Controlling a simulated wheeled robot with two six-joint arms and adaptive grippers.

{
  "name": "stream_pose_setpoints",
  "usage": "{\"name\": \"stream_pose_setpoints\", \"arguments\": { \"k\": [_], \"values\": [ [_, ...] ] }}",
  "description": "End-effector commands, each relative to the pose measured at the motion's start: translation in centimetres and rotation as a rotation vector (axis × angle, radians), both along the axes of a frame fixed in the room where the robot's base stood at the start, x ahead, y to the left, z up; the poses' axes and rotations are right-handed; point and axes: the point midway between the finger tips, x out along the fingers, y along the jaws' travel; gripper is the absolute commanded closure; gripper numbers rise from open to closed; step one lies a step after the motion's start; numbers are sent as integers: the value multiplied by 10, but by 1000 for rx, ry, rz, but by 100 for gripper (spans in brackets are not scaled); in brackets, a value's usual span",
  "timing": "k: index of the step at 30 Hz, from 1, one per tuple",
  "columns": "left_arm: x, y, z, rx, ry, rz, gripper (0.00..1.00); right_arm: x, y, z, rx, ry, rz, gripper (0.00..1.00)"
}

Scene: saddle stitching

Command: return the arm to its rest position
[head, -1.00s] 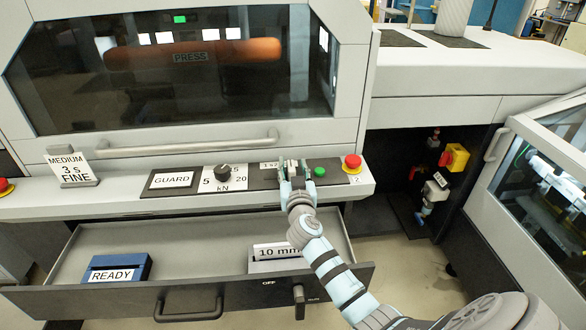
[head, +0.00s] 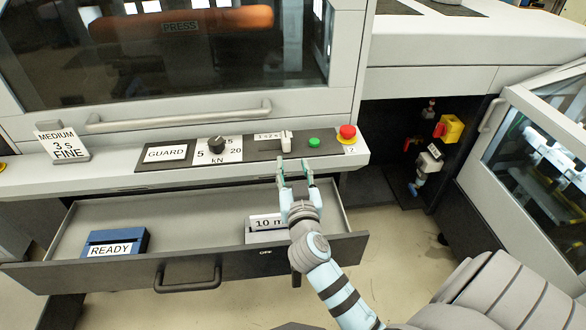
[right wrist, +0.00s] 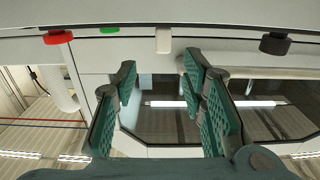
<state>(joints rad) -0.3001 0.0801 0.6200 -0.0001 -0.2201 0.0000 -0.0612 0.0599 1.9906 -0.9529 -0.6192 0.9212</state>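My right gripper (head: 294,172) hangs in front of the machine's control panel (head: 262,148), over the right part of the open drawer. Its two fingers are apart with nothing between them; the right wrist view also shows the open fingers (right wrist: 165,100). Just beyond the fingertips is a small white switch (head: 286,141), apart from them as far as I can tell. The white switch also shows in the right wrist view (right wrist: 163,40). My left gripper is not in view.
A green button (head: 314,142), a red button (head: 347,132) and a black knob (head: 216,144) sit on the panel. The open drawer (head: 180,213) holds a blue READY block (head: 117,242) and a 10 mm block (head: 265,237). An open glazed door (head: 530,170) stands at right.

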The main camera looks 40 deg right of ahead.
Motion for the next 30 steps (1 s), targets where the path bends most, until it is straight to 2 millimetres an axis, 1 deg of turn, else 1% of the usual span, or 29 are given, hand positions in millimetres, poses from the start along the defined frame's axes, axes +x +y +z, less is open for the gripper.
{"name": "stream_pose_setpoints", "arguments": {
  "k": [9,11,13,14,15,17,18,20,21,25,26,27,29,30],
  "values": [
    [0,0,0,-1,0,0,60,0,-1,-1,1,3,-1,62],
    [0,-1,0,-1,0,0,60,-5,-3,-7,7,28,-11,62],
    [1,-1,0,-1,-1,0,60,-22,-7,-26,30,110,-34,62],
    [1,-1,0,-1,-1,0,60,-32,-9,-38,44,166,-44,62],
    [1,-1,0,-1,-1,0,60,-49,-10,-56,66,253,-53,62],
    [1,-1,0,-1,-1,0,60,-77,-7,-85,97,403,-49,62],
    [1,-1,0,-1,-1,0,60,-96,-2,-103,115,504,-32,62],
    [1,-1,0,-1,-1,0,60,-125,8,-126,138,651,9,62],
    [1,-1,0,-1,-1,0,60,-144,17,-138,148,739,44,62],
    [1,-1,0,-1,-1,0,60,-200,46,-166,172,990,184,62],
    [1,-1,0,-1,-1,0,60,-213,53,-170,176,1042,222,62],
    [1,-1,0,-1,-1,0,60,-230,62,-174,180,1107,274,62],
    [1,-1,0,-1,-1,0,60,-256,76,-179,181,1199,359,62],
    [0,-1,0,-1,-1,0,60,-272,86,-180,181,1257,419,62]
  ]
}}
